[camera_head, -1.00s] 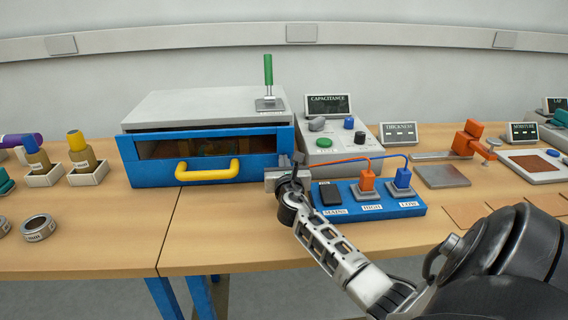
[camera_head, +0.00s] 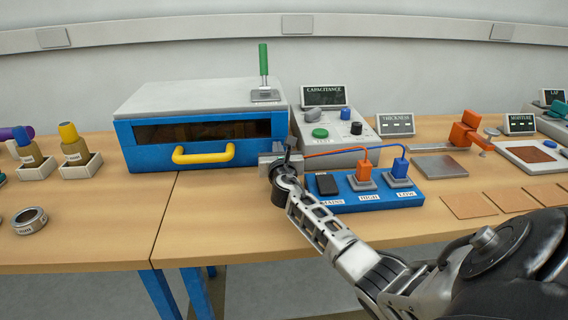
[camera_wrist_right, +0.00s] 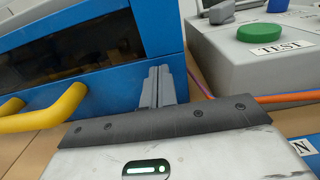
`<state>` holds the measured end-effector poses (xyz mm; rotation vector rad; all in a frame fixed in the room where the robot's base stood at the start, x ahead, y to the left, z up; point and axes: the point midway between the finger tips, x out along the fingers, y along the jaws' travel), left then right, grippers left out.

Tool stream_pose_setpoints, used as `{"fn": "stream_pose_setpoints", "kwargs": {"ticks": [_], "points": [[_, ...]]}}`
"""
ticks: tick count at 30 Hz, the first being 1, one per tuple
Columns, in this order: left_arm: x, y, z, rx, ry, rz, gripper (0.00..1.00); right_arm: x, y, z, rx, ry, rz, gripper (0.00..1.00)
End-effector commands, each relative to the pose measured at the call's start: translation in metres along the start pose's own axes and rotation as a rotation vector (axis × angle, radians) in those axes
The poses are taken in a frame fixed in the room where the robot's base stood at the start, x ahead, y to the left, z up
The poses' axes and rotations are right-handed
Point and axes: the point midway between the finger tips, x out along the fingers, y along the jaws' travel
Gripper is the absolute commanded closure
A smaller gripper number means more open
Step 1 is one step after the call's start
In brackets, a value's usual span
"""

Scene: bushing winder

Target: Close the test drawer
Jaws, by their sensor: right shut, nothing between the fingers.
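The test drawer (camera_head: 145,158) has a blue front with a dark window and a yellow handle (camera_head: 203,155). It sits under the grey-topped housing (camera_head: 190,98) at the back left, and I see no clear gap between them in the head view. My right gripper (camera_head: 272,157) is at the lower right corner of the drawer front. In the right wrist view its shut fingers (camera_wrist_right: 158,86) are up against the blue front (camera_wrist_right: 150,40), right of the handle (camera_wrist_right: 55,112). Nothing is between them. Contact is hard to confirm. My left gripper is out of view.
A blue switch panel (camera_head: 330,207) with orange and blue plugs stands right beside my right forearm. The grey capacitance meter (camera_head: 345,152) is just behind it, with cables between. Small bottles in white holders (camera_head: 82,170) stand left. The table in front of the drawer (camera_head: 120,215) is clear.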

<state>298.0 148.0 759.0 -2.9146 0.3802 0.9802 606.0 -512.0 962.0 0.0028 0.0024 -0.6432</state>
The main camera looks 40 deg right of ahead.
Motion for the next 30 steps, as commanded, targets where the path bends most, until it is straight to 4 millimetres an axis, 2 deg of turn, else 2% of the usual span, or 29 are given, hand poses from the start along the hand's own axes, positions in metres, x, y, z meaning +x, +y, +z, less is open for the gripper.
{"fn": "stream_pose_setpoints", "kwargs": {"ticks": [5,9,16,21,30], "points": [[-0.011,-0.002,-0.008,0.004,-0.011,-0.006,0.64,-0.029,0.016,0.004,-0.001,0.003,0.017,1.0],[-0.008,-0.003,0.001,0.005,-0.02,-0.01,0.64,-0.063,0.013,-0.001,-0.001,0.003,0.016,1.0],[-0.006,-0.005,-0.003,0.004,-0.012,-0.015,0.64,-0.106,0.013,-0.001,0.0,0.001,0.014,1.0],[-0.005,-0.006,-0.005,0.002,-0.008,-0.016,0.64,-0.122,0.013,-0.001,-0.001,0.002,0.013,1.0],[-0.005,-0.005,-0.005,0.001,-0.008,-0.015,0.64,-0.125,0.013,-0.001,0.0,0.001,0.012,1.0]]}}
